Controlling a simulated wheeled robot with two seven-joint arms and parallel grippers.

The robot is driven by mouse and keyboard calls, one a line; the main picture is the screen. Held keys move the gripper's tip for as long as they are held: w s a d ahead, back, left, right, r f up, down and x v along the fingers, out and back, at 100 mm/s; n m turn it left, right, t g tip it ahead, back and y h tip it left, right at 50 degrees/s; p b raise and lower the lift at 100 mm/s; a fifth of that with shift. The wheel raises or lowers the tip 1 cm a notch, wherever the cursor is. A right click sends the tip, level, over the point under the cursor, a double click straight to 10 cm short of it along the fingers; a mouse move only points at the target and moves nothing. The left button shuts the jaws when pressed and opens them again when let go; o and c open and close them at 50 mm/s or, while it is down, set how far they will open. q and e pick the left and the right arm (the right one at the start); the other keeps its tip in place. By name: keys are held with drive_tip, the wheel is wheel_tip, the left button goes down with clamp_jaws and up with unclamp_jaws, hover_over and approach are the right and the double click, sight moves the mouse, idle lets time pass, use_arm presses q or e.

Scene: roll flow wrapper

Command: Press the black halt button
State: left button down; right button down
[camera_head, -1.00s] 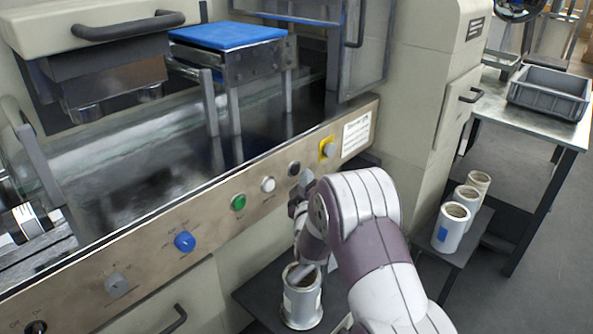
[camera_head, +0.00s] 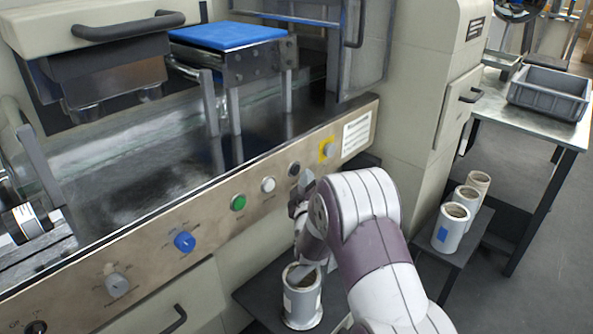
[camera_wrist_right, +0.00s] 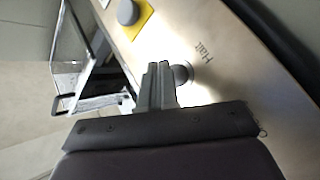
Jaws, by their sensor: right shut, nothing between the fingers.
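The black halt button (camera_head: 294,169) is on the metal control panel, between the white button and the yellow-backed knob in the head view. In the right wrist view the button (camera_wrist_right: 182,74) sits beside the "Halt" lettering and is partly hidden by my fingers. My right gripper (camera_head: 304,180) is just in front of the panel, right of and slightly below the button. Its fingers (camera_wrist_right: 158,68) are shut together and empty, with their tips close beside the button. I cannot tell whether they touch it or the panel. My left gripper is not in view.
The panel (camera_head: 140,252) also carries a white button (camera_head: 268,184), a green button (camera_head: 238,202), a blue knob (camera_head: 184,242) and a grey knob on a yellow plate (camera_head: 327,150). Rolls stand on low shelves below and right. A grey crate (camera_head: 548,92) stands on a side table.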

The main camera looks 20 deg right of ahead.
drive_tip(key=shift+w, duration=0.1)
idle(0.7)
drive_tip(key=shift+w+a, duration=0.15)
drive_tip(key=shift+w, duration=0.15)
drive_tip(key=shift+w+a, duration=0.2)
drive_tip(key=shift+w, duration=0.2)
idle(0.6)
idle(0.3)
drive_tip(key=shift+s+d, duration=0.3)
drive_tip(key=shift+s, duration=0.5)
drive_tip(key=s, duration=0.1)
drive_tip(key=s+d, duration=0.1)
drive_tip(key=s, duration=0.1)
drive_tip(key=s+d, duration=0.1)
drive_tip(key=shift+s, duration=0.3)
drive_tip(key=shift+a, duration=0.1)
idle(0.4)
